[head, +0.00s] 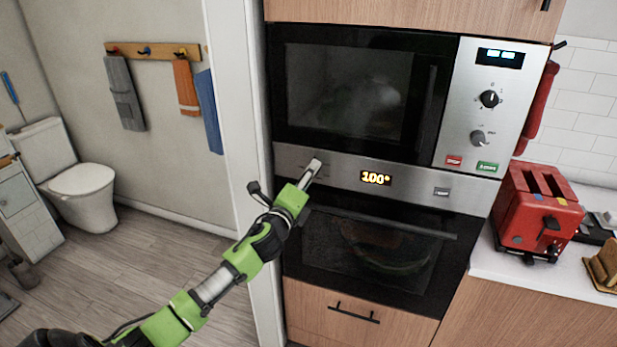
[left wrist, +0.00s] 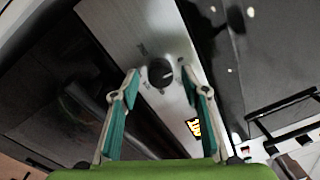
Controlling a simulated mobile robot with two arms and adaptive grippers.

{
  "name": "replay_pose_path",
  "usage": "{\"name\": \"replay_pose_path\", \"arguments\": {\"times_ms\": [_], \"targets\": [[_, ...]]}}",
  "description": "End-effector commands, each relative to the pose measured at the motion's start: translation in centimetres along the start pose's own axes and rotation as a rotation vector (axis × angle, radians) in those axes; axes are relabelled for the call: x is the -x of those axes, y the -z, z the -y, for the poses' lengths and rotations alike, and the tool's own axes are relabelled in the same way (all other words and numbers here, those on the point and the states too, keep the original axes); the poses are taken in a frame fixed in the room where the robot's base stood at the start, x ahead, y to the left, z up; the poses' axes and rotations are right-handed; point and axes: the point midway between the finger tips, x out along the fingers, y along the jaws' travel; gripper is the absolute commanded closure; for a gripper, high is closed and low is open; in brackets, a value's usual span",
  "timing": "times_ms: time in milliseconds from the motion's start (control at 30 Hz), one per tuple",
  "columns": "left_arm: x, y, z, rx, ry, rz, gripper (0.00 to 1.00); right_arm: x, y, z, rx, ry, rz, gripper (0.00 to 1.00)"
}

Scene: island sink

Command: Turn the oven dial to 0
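The oven (head: 375,250) is built in below a microwave, with a steel control strip whose lit display (head: 376,178) reads 100°. My left gripper (head: 312,168) is at the left part of that strip and covers the dial in the head view. In the left wrist view the round dark dial (left wrist: 160,73) shows between the open fingertips of my left gripper (left wrist: 160,82). The fingers stand apart on either side of it. I cannot tell whether they touch it. My right gripper is not in view.
The microwave (head: 350,90) has two knobs and red and green buttons. A dark oven handle (head: 385,224) runs below the strip. A red toaster (head: 538,210) stands on the counter to the right. A white wall edge (head: 238,150) is close left of the oven.

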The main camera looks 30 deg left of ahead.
Motion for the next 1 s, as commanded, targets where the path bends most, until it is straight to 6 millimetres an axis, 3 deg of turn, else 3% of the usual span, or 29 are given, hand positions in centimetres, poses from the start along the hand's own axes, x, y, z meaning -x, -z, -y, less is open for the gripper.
{"name": "replay_pose_path", "arguments": {"times_ms": [367,800,1000], "targets": [[0.8,0.0,-0.1,-0.002,-0.001,-0.001,0.58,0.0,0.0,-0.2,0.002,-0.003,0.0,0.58],[8.3,0.1,-0.2,-0.001,-0.002,-0.002,0.58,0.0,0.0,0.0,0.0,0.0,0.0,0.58],[10.9,0.1,-0.1,0.0,-0.001,-0.001,0.58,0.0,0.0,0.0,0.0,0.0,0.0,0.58]]}}
